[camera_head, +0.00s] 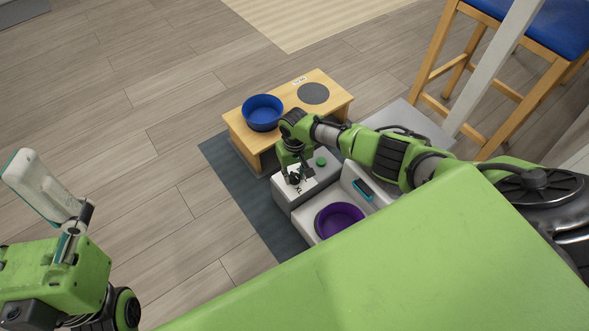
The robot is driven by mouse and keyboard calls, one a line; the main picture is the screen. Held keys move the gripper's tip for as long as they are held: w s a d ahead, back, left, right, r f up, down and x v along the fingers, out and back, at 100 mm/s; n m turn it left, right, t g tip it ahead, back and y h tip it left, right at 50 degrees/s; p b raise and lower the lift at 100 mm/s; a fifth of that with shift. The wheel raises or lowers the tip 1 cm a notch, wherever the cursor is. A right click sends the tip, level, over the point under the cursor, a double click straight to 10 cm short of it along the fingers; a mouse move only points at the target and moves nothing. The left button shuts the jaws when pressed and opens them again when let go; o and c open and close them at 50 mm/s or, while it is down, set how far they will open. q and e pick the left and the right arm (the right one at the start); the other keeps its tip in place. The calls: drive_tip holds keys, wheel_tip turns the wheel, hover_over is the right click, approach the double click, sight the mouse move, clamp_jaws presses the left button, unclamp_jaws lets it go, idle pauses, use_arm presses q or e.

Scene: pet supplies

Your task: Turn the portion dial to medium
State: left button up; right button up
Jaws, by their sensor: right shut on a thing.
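The white feeder box (285,194) stands on a dark mat, with black letters, "XL" among them, on its top. My right gripper (295,177) points down at this top and is shut on a small dark dial there. The fingers cover most of the dial, so its pointer and the medium mark cannot be read. A green button (321,161) sits beside the gripper.
A purple bowl (338,217) sits at the feeder's front. A wooden stand (287,94) with a blue bowl (262,112) is just behind. The dark mat (240,177) lies beneath. A blue-seated stool (545,30) stands at upper right. The floor left of the mat is clear.

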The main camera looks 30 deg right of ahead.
drive_tip(key=shift+s+n, duration=0.1)
drive_tip(key=shift+n, duration=0.9)
drive_tip(key=n, duration=0.3)
drive_tip(key=shift+n+p, duration=0.3)
drive_tip(key=n, duration=1.2)
drive_tip(key=shift+n, duration=0.4)
drive_tip(key=n+b, duration=0.1)
drive_tip(key=n, duration=0.5)
drive_tip(key=shift+n, duration=0.3)
drive_tip(key=o, duration=1.1)
